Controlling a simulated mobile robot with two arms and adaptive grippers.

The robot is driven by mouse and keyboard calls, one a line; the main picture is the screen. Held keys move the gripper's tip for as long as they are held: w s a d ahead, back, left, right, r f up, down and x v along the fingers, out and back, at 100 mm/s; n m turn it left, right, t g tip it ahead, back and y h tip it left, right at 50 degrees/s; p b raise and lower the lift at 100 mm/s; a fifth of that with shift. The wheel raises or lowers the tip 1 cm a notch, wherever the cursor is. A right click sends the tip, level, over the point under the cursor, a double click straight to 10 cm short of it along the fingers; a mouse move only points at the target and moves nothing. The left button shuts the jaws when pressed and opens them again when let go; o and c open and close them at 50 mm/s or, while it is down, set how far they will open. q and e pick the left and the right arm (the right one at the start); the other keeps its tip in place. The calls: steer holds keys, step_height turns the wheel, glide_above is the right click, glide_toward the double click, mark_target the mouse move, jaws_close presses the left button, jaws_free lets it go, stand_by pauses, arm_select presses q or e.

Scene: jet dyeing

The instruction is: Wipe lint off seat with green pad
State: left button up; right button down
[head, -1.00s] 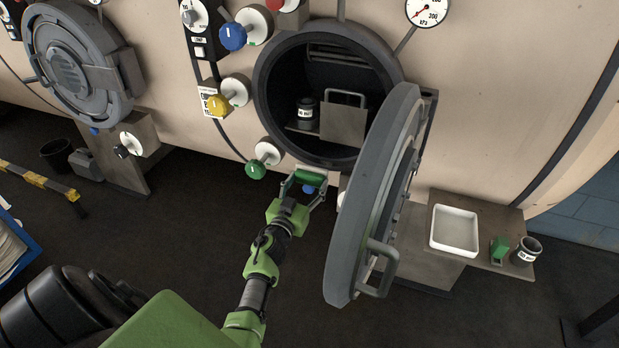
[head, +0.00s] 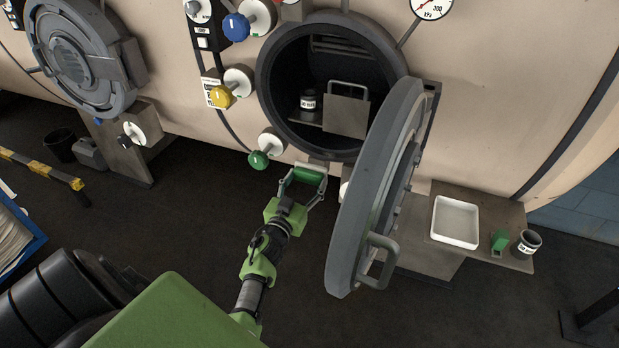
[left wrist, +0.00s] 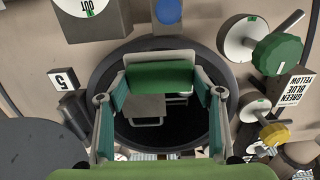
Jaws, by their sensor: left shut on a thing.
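My left gripper (head: 304,183) is shut on the green pad (head: 307,176), just below the open round port. The pad also shows between the fingers in the left wrist view (left wrist: 160,75). The seat is the dark ring (head: 264,88) around the port mouth; it also shows behind the gripper in the left wrist view (left wrist: 101,76). The pad appears apart from the ring in the head view. I cannot make out lint on it. The right gripper is not in view.
The open door (head: 375,190) hangs right of the port. A plate with a handle (head: 346,115) and a dark can (head: 308,101) are inside. A green knob (head: 259,160) is left of the gripper. A white tray (head: 455,222), green block (head: 499,240) and dark cup (head: 527,243) stand right.

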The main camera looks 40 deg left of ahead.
arm_select(q)
steer(key=shift+b+x, duration=0.95)
steer(key=shift+x, duration=2.5)
steer(key=shift+d, duration=0.1)
steer(key=shift+b+x, duration=0.5)
steer(key=shift+x, duration=0.6)
steer(key=shift+w+d, duration=0.15)
steer(key=shift+d, duration=0.85)
steer(key=shift+w+d, duration=0.2)
steer(key=shift+d, duration=0.8)
steer(key=shift+w, duration=0.15)
steer(key=shift+a+r, duration=0.1)
steer(key=shift+a, duration=0.05)
